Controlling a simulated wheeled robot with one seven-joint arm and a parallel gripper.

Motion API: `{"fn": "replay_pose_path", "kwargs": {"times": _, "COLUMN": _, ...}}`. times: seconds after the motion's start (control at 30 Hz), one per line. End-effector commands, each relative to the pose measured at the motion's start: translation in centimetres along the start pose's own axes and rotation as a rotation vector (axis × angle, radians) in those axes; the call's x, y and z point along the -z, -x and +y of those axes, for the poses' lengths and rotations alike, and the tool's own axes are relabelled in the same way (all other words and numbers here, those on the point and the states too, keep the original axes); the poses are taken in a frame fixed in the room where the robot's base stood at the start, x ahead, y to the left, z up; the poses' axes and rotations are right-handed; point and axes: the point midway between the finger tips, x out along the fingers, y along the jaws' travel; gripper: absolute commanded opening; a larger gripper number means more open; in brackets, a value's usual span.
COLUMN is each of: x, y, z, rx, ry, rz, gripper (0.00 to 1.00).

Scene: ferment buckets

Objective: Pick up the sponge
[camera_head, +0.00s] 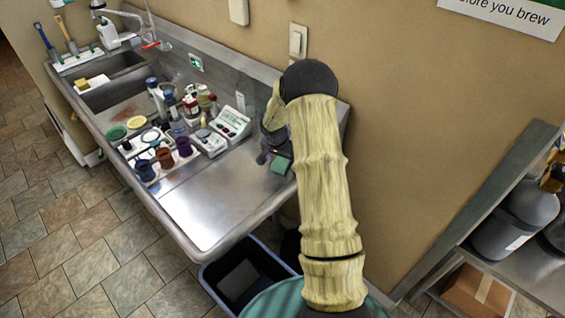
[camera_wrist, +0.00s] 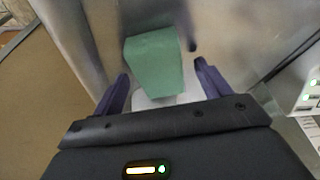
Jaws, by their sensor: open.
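A green sponge (camera_head: 281,164) is at the back right of the steel counter, beside my gripper (camera_head: 270,158). In the wrist view the green sponge (camera_wrist: 154,63) lies ahead of and partly between the two dark fingers of my gripper (camera_wrist: 160,82). The fingers are apart, one on each side, and do not appear to touch it. A pale, whitish surface shows just below the sponge in the wrist view; I cannot tell what it is. My arm hides part of the counter's right end. A yellow sponge-like block (camera_head: 82,84) sits on a white tray by the sink at the far left.
Several bottles (camera_head: 190,104), a white meter (camera_head: 231,122) and a rack of coloured cups (camera_head: 164,158) stand left of my gripper. The counter's front (camera_head: 215,205) is bare. A dark bin (camera_head: 243,275) stands below. A shelf (camera_head: 510,270) with dark jugs is at the right.

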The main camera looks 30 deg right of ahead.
Motion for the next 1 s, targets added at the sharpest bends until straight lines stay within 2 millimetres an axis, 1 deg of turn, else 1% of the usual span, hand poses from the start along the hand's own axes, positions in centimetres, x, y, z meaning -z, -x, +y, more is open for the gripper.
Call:
{"fn": "replay_pose_path", "kwargs": {"times": 0.87, "x": -0.13, "y": -0.41, "z": -0.02, "rx": 0.001, "ry": 0.0, "rz": 0.0, "gripper": 0.76}}
{"fn": "replay_pose_path", "kwargs": {"times": 0.9, "x": -0.13, "y": -0.41, "z": -0.01, "rx": 0.0, "ry": 0.0, "rz": 0.0, "gripper": 0.69}}
{"fn": "replay_pose_path", "kwargs": {"times": 0.97, "x": -0.13, "y": -0.42, "z": -0.01, "rx": 0.0, "ry": 0.0, "rz": 0.0, "gripper": 0.57}}
{"fn": "replay_pose_path", "kwargs": {"times": 1.0, "x": -0.13, "y": -0.42, "z": -0.01, "rx": 0.0, "ry": 0.0, "rz": 0.0, "gripper": 0.49}}
